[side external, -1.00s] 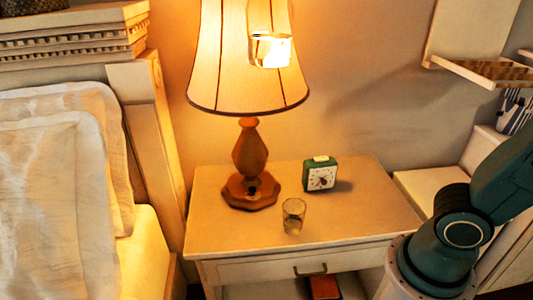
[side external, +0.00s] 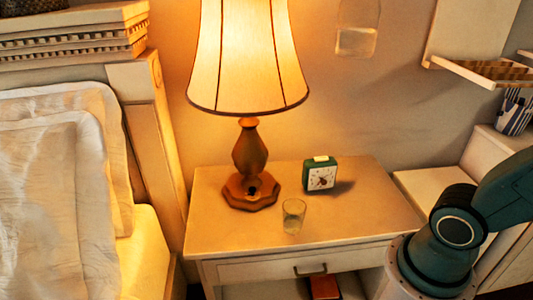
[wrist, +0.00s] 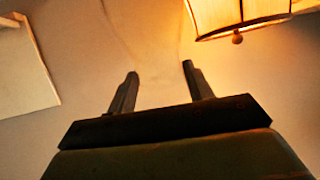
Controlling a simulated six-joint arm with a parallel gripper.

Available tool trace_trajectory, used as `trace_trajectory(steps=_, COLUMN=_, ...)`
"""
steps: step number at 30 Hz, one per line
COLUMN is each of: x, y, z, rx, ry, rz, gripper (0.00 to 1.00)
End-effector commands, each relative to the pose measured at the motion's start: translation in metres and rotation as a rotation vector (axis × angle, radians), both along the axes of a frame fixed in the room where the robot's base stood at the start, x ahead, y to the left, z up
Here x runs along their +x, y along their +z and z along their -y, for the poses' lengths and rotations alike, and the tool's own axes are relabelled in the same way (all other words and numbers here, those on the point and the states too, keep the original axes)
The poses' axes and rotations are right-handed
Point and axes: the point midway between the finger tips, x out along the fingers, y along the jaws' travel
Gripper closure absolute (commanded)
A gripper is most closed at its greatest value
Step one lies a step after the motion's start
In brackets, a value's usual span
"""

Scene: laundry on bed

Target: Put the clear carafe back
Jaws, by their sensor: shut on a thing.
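The clear carafe (side external: 356,40) is in the air at the top of the side view, right of the lampshade and against the wall. It looks roughly upright, with a paler band of contents at its bottom; its top runs out of frame. My gripper (wrist: 160,75) shows in the wrist view, its two fingers apart and closed on the carafe (wrist: 150,50). There the carafe is so see-through that only faint outlines show. My gripper is outside the side view.
The nightstand (side external: 220,230) holds a lamp (side external: 248,70), a small drinking glass (side external: 293,216) and a green clock (side external: 320,175). Its top right and front left are clear. A wall shelf (side external: 485,70) juts out at upper right. A bed (side external: 50,200) is at left.

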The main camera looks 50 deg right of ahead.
Motion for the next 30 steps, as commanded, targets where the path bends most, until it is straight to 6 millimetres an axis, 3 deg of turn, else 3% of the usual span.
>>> trace_trajectory(steps=8, x=-0.011, y=-0.064, z=0.075, rx=-0.002, ry=-0.316, rz=-0.008, gripper=1.00)
trace_trajectory(steps=15, x=-0.041, y=-0.117, z=0.131, rx=-0.006, ry=-0.572, rz=-0.009, gripper=1.00)
trace_trajectory(steps=23, x=-0.063, y=-0.164, z=0.172, rx=-0.016, ry=-0.756, rz=-0.007, gripper=1.00)
trace_trajectory(steps=30, x=-0.050, y=-0.196, z=0.194, rx=-0.020, ry=-0.783, rz=-0.007, gripper=1.00)
